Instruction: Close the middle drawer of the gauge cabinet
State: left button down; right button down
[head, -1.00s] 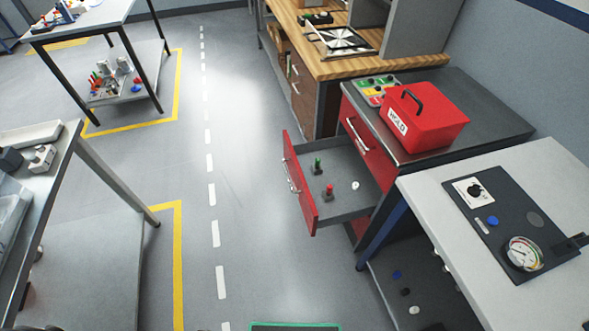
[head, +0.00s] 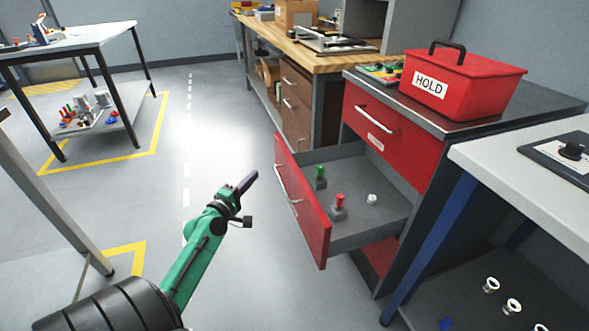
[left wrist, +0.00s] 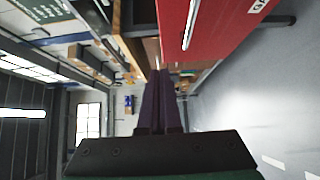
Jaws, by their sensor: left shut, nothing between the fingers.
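The gauge cabinet (head: 420,190) is red and dark grey. Its middle drawer (head: 303,200) is pulled out, with a red front and a silver handle. Inside are a green-topped gauge (head: 320,176), a red-topped gauge (head: 339,206) and a small white piece (head: 372,199). My left gripper (head: 248,182) is shut and empty, to the left of the drawer front and apart from it. In the left wrist view the shut fingers (left wrist: 160,100) show below a red front with a silver handle (left wrist: 191,22). My right gripper is not in view.
A red HOLD box (head: 462,88) stands on the cabinet top. A white-topped table (head: 500,150) with a blue leg is close on the right. A wooden workbench (head: 300,58) stands behind. The floor left of the drawer is clear.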

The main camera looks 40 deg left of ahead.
pick_arm(q)
send_near(285, 154)
jog(key=w+a, duration=0.3)
jog(key=a, duration=0.1)
jog(key=shift+w+d+r, duration=0.1)
jog(key=shift+w+d, duration=0.95)
jog(key=shift+w, duration=0.05)
jog(key=shift+w+d, duration=0.25)
jog(key=shift+w, duration=0.05)
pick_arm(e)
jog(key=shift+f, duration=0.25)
pick_arm(q)
jog(key=shift+w+d, duration=0.1)
